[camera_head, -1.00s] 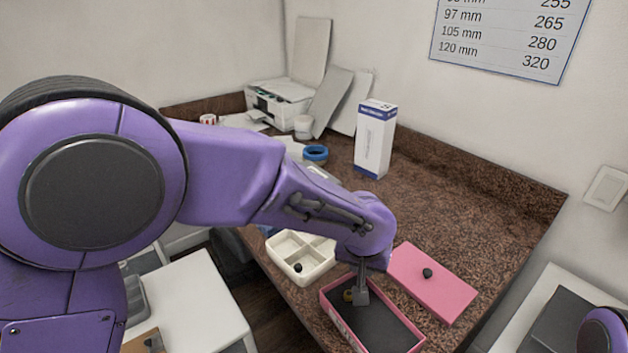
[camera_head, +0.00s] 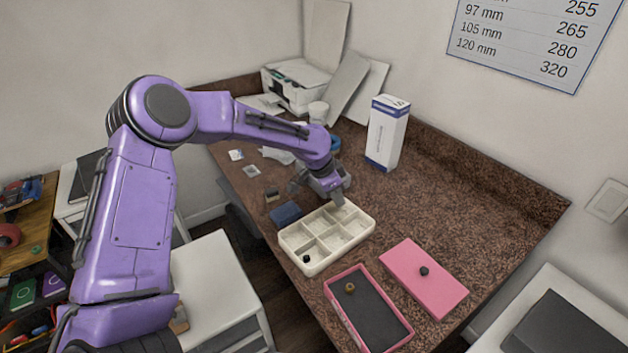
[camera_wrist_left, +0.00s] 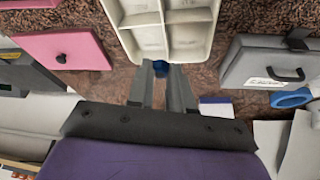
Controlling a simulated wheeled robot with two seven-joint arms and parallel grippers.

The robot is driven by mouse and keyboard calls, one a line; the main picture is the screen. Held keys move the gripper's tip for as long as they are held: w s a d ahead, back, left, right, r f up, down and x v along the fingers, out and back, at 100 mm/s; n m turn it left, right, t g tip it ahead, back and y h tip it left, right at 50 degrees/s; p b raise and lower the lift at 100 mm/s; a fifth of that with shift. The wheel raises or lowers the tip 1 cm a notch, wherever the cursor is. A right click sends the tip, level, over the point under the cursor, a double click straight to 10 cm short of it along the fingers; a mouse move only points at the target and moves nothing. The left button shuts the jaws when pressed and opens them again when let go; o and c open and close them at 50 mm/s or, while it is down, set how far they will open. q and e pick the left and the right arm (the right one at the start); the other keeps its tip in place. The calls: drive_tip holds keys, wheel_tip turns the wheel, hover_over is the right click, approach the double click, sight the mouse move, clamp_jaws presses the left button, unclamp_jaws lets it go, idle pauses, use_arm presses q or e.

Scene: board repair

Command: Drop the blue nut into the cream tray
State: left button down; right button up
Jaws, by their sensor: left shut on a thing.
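The cream tray (camera_head: 287,252) is a shallow, divided box on the brown counter. A small black piece (camera_head: 307,259) lies in its near left compartment. My left gripper (camera_head: 338,200) is at the tray's far right end, with its fingers pointing down. In the left wrist view, the gripper (camera_wrist_left: 161,70) is shut on the blue nut (camera_wrist_left: 161,67), which is small and partly hidden between the fingertips. There the nut appears right by the edge of the cream tray (camera_wrist_left: 128,38). I cannot tell whether it is over the rim or just outside it. My right gripper is not in view.
A pink open box (camera_head: 402,330) with dark lining holds a brass-coloured nut (camera_head: 350,287). A pink lid (camera_head: 430,285) with a black knob lies beside it. A white-and-blue carton (camera_head: 387,135) stands behind my gripper.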

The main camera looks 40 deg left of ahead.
use_arm(q)
drive_tip(key=s+a, duration=0.2)
drive_tip(key=a, duration=0.4)
drive_tip(key=m+b, duration=0.1)
drive_tip(key=b, duration=0.4)
hover_over(311, 228)
drive_tip(key=f, duration=0.7)
drive_tip(key=shift+w+f, duration=0.25)
drive_tip(key=shift+w, duration=0.05)
drive_tip(key=shift+s+a, duration=0.1)
drive_tip(key=shift+s, duration=0.1)
drive_tip(key=shift+s+r, duration=0.15)
drive_tip(key=shift+r, duration=0.1)
drive_tip(key=c, duration=0.9)
unclamp_jaws()
drive_tip(key=shift+w+f, duration=0.1)
drive_tip(key=shift+w, duration=0.1)
drive_tip(key=shift+c, duration=0.2)
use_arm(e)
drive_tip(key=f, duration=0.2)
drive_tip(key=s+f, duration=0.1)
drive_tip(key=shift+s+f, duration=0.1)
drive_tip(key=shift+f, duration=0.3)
use_arm(q)
drive_tip(key=shift+s, duration=0.1)
